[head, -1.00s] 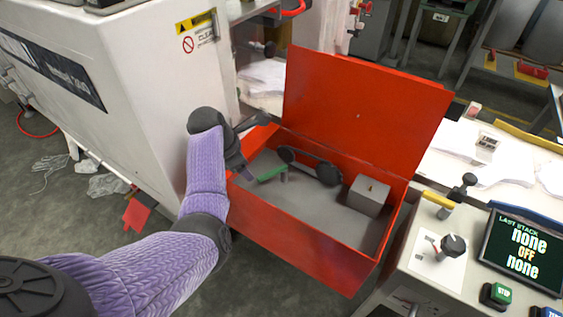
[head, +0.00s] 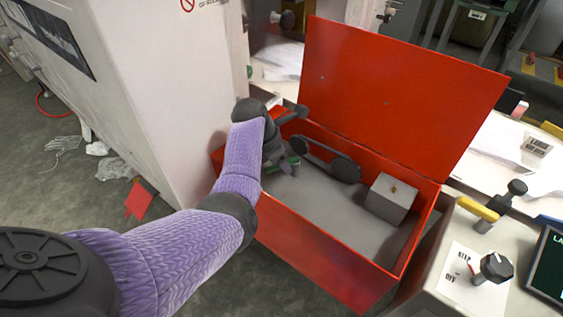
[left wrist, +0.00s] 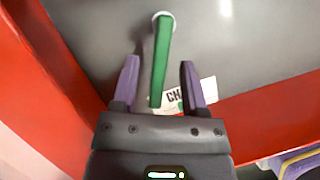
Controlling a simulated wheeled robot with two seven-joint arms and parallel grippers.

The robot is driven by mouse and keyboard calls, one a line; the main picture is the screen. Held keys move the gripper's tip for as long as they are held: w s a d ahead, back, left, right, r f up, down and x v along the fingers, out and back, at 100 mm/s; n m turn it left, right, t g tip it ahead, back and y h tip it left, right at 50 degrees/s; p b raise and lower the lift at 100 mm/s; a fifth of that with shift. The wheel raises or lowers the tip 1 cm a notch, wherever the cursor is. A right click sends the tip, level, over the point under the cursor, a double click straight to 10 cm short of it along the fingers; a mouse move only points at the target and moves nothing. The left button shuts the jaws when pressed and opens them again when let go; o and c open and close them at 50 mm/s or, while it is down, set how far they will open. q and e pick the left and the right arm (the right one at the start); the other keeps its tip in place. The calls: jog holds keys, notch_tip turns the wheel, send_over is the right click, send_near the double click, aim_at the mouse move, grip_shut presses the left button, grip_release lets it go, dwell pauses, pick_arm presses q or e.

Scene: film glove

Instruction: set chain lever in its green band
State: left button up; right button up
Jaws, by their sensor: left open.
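The chain lever is a green bar (left wrist: 161,60) inside the open red box. In the left wrist view it runs from a pale round pivot at the top down between my fingers. Its near end lies beside a white label (left wrist: 197,94) reading "CH", partly hidden by a finger. My left gripper (left wrist: 159,66) is open, with one finger on each side of the lever and gaps visible. In the head view the lever (head: 288,164) is mostly hidden by my left gripper. My right gripper is not in view.
The red box (head: 320,255) has its lid (head: 400,90) raised at the back. Inside are a dark belt with two wheels (head: 328,160) and a grey block (head: 391,198). A white machine (head: 160,100) stands close on the left. A control panel (head: 478,262) is at right.

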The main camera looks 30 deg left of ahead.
pick_arm(q)
grip_shut()
dwell(1.4)
